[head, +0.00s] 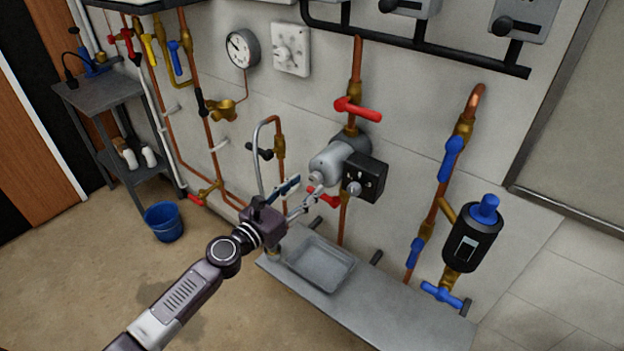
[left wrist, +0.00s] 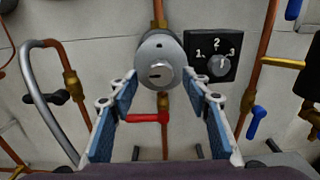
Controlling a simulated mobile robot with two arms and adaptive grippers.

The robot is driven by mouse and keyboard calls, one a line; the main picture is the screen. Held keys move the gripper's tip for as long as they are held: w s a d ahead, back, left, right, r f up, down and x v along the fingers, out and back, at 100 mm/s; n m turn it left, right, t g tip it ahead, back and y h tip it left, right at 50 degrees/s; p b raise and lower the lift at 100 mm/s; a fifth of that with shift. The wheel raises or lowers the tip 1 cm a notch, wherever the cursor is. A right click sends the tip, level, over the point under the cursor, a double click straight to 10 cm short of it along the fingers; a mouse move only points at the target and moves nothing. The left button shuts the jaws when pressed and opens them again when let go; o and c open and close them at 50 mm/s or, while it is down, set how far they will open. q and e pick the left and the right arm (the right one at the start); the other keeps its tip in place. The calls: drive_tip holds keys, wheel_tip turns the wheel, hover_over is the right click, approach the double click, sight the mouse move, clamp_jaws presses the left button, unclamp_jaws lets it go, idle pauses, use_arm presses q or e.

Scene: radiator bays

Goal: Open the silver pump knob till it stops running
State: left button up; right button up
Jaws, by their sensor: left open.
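The silver pump (head: 330,162) sits on a vertical copper pipe on the wall. It also shows in the left wrist view (left wrist: 152,47), where its front bears a round silver knob (left wrist: 157,74) with a dark, roughly level slot. My left gripper (head: 309,189) is open and empty in front of the pump. In the left wrist view its blue-padded fingers (left wrist: 160,84) stand left and right of the knob, apart from it. A black box (left wrist: 210,55) on the pump's right carries a grey dial (left wrist: 219,64) and the numbers 1, 2, 3. My right gripper is not in view.
Red-handled valves sit above (head: 358,108) and below (head: 325,198) the pump. A curved grey pipe (head: 258,150) rises left of my gripper. A grey tray (head: 320,263) lies on the low bench below. A black cylinder (head: 472,238) and blue-handled valves stand to the right.

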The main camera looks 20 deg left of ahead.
sight(313, 180)
use_arm(q)
drive_tip(key=shift+x, duration=1.85)
drive_tip(key=shift+s, duration=0.1)
drive_tip(key=shift+c, duration=0.4)
drive_tip(key=c, duration=1.1)
